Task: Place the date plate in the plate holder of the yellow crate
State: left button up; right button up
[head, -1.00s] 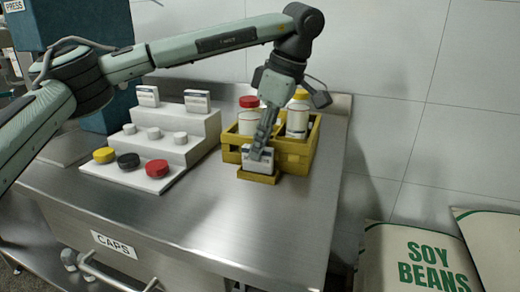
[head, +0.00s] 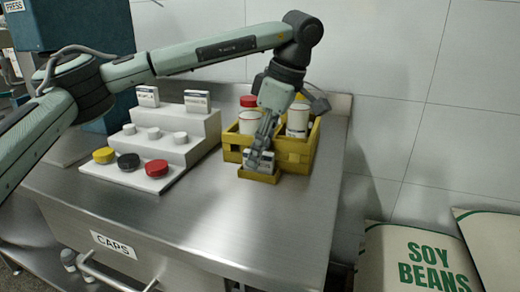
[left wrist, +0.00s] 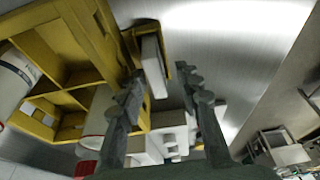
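The date plate (head: 262,157) is a small white block with a dark printed face. It stands in the yellow plate holder (head: 258,177) on the front of the yellow crate (head: 295,158). My left gripper (head: 257,162) reaches down over it from above. In the left wrist view the plate (left wrist: 153,66) stands upright inside the holder (left wrist: 130,38), between my two spread fingers (left wrist: 160,82). A gap shows between the plate and the right finger; the left finger is close to it. The fingers partly cover the plate in the head view. My right gripper is not in view.
The crate holds bottles (head: 297,122), one with a red cap (head: 249,101). A white stepped stand (head: 170,130) to the left carries caps and two more plates (head: 197,101). The steel table (head: 230,225) is clear in front.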

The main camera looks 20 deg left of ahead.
aim_at(266, 154)
pick_arm(q)
jog(key=v, duration=0.4)
jog(key=shift+r+p, duration=0.3)
jog(key=shift+r, duration=0.05)
jog(key=p+v, duration=0.1)
jog(key=v, duration=0.6)
jog(key=shift+r, duration=0.25)
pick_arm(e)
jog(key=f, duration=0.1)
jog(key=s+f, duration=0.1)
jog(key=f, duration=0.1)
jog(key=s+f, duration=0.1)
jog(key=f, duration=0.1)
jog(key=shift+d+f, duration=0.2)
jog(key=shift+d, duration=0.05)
pick_arm(q)
jog(key=shift+d, duration=0.15)
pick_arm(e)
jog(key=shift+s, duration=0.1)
